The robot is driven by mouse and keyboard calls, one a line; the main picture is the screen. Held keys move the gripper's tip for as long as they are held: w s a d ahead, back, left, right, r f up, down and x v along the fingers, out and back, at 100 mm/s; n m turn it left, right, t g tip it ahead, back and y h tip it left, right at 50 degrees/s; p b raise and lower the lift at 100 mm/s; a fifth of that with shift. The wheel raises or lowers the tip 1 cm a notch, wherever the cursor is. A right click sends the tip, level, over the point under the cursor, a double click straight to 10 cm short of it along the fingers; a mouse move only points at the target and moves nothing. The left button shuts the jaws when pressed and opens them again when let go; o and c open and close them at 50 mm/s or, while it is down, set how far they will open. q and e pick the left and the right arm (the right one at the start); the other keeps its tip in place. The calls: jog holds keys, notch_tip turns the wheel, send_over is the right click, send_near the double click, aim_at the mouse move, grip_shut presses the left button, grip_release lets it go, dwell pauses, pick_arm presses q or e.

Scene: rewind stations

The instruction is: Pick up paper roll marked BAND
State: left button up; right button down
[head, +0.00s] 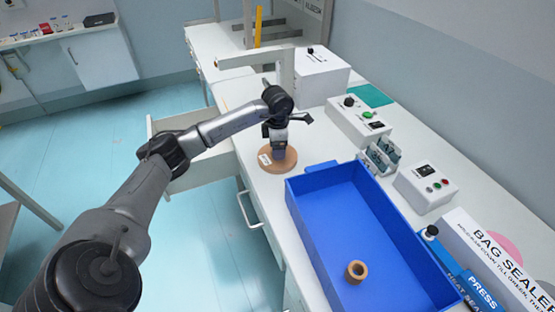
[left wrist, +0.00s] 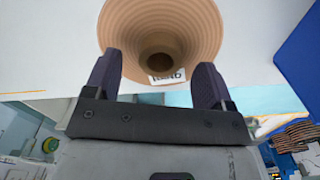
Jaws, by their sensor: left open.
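The paper roll (head: 283,167) is a wide brown disc lying flat on the white counter, left of the blue tray, with a white label on its left side. In the left wrist view the same roll (left wrist: 190,22) fills the top, with ridged rings around a dark central hole. Its label (left wrist: 167,76) appears to read BAND, though it is small and blurred. My left gripper (head: 279,154) is over the roll's middle, pointing down. In the left wrist view its two dark fingers (left wrist: 158,70) are apart, with the roll's centre between them. Whether they touch it, I cannot tell. My right gripper is out of view.
The blue tray (head: 307,203) is close on the right and holds a small brown ring (head: 356,271). Control boxes (head: 357,122) and a bag sealer (head: 490,262) line the wall side. An open drawer (head: 190,165) juts out below the counter's left edge.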

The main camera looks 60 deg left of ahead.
pick_arm(q)
jog(key=shift+f, duration=0.95)
jog(key=shift+c, duration=0.3)
jog(key=c, duration=1.1)
